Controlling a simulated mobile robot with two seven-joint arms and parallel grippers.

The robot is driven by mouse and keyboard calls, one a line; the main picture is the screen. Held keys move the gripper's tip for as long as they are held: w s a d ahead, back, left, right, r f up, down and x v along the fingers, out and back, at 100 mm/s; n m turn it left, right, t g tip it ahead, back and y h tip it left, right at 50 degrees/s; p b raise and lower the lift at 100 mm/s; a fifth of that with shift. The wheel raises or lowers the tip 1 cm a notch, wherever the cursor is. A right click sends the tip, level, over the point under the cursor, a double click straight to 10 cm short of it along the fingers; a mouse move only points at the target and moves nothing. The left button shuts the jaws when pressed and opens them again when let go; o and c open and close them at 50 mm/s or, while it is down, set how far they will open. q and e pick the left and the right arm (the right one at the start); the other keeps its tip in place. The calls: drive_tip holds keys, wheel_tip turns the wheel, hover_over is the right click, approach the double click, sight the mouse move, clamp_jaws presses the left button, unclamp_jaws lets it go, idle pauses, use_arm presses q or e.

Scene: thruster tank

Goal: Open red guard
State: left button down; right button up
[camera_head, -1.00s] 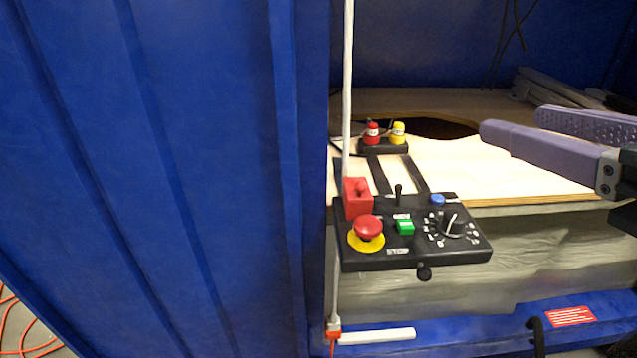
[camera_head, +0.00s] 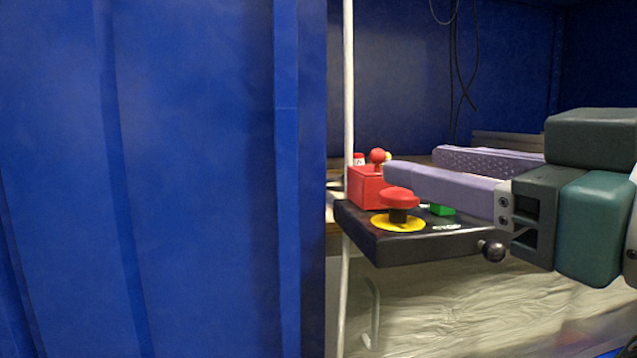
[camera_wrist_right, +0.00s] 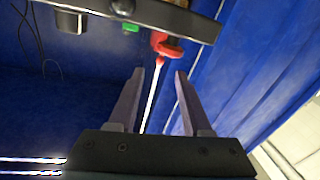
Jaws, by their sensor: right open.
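The red guard (camera_head: 367,188) is a red block with a small round red knob on top, at the left back corner of the black control panel (camera_head: 400,246). My right gripper (camera_head: 415,165) comes in from the right over the panel, its two long lilac fingers apart and empty. The near fingertip appears just beside the guard's knob; I cannot tell whether they touch. In the right wrist view, red parts of the panel (camera_wrist_right: 165,44) show beyond the gap between the open fingers (camera_wrist_right: 160,74). My left gripper is out of view.
A red mushroom button (camera_head: 399,197) on a yellow disc stands in front of the guard. A green button (camera_head: 442,209) is partly hidden by my finger. A white pole (camera_head: 348,90) rises close behind the guard. A blue wall (camera_head: 150,180) fills the left.

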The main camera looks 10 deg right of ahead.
sight(383, 157)
drive_tip(key=b+x, duration=0.1)
drive_tip(key=x, duration=0.6)
drive_tip(key=shift+w+a, duration=0.15)
drive_tip(key=shift+w, duration=0.15)
clamp_jaws()
idle(1.2)
